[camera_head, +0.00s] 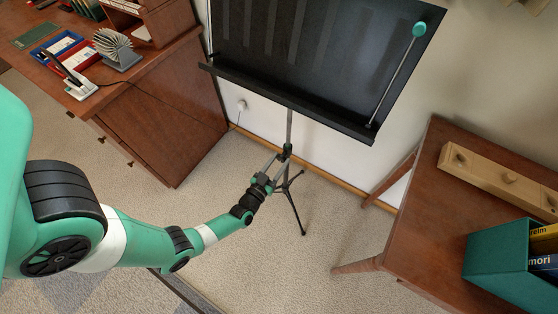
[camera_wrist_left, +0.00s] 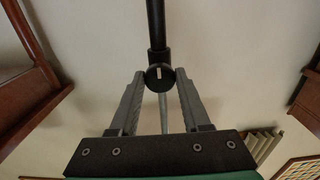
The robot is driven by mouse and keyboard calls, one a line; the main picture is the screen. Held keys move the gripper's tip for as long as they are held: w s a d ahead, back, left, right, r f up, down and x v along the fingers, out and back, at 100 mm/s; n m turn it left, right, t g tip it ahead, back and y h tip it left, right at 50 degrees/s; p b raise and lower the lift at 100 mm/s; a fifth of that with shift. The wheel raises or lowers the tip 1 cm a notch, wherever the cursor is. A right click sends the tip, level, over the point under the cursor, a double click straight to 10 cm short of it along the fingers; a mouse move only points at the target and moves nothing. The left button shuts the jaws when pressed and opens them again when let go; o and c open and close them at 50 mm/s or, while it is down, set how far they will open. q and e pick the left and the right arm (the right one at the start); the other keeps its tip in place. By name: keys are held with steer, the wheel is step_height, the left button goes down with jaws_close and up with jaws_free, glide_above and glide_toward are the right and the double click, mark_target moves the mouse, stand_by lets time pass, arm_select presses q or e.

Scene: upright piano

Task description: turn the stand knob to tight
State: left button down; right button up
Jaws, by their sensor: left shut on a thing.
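The music stand has a black desk (camera_head: 300,50), a thin pole (camera_head: 290,125) and tripod legs (camera_head: 297,212) on the carpet. Its stand knob (camera_wrist_left: 159,76) is small, round and black with a short white mark, which looks upright in the left wrist view. My left gripper (camera_head: 280,159) reaches the pole below the desk. In the left wrist view its two grey fingers (camera_wrist_left: 160,80) are shut on the knob, one on each side. In the head view the knob is too small to make out clearly. My right gripper is not in view.
A wooden table (camera_head: 430,215) with a peg rail (camera_head: 495,178) and a teal box (camera_head: 500,262) stands at right. A teal-headed rod (camera_head: 398,80) leans on the stand's desk.

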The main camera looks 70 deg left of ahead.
arm_select(q)
steer(key=shift+r, duration=0.1)
stand_by(0.4)
steer(key=shift+c, duration=1.9)
jaws_free()
steer(key=p+v, duration=0.3)
steer(key=v, duration=0.8)
steer(key=shift+s+d, duration=0.25)
steer(key=shift+s, duration=0.05)
